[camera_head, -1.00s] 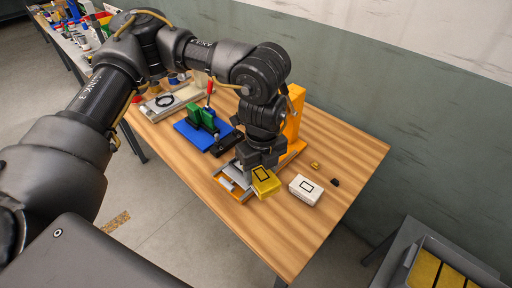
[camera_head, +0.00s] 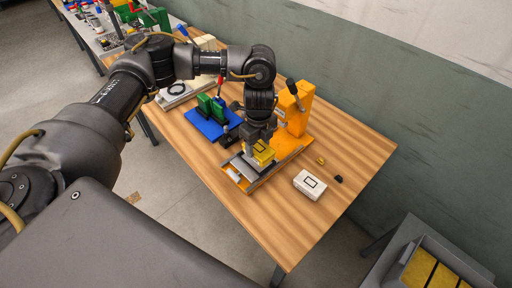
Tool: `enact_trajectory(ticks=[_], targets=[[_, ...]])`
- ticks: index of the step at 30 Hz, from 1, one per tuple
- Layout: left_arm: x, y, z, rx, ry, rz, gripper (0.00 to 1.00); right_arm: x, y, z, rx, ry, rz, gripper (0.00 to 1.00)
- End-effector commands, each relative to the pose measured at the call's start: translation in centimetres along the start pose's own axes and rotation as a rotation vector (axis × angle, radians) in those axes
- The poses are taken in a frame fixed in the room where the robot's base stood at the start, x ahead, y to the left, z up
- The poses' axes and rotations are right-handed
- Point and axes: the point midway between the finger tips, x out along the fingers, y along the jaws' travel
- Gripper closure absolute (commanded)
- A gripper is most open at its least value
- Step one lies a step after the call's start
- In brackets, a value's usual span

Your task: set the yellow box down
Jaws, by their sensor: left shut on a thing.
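The yellow box (camera_head: 264,154) has a dark rectangle outline on its top. It is in the camera_head view at the middle of the table, over the orange and grey press base (camera_head: 237,175). My left gripper (camera_head: 257,147) is shut on the yellow box from above and partly hides it. Whether the box touches the plate under it, I cannot tell. My right gripper is not in view.
A white box (camera_head: 309,185) lies right of the press, with a small yellow piece (camera_head: 320,160) and a small black piece (camera_head: 339,179) nearby. The orange press column (camera_head: 296,108) stands behind. A blue-based green fixture (camera_head: 208,121) is to the left. The table's front right is clear.

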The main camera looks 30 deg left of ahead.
Motion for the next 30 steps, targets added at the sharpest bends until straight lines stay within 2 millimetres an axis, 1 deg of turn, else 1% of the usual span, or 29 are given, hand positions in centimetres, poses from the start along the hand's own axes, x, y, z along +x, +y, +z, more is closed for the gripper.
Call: enact_trajectory(ticks=[1,3,6,13,15,19,21,30], targets=[[0.8,-0.3,0.5,-0.006,0.003,0.001,0.71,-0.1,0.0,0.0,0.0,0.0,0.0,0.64],[1.6,-0.6,1.2,-0.004,0.002,0.0,0.71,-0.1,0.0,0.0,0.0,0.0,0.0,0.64],[2.3,-0.9,1.7,-0.001,0.001,-0.003,0.71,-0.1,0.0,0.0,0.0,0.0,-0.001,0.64],[2.9,-1.1,2.1,-0.001,0.001,-0.002,0.71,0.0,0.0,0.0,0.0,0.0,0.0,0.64],[3.6,-1.2,2.4,-0.002,0.002,0.001,0.71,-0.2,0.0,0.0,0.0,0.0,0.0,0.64],[5.4,-1.1,2.3,-0.002,0.003,0.001,0.71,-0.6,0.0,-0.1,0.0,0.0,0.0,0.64],[5.9,-1.2,2.4,-0.001,0.002,-0.001,0.71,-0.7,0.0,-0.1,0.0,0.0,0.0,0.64],[6.2,-1.3,2.4,0.001,0.001,-0.003,0.71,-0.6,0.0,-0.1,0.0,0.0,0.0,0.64]])
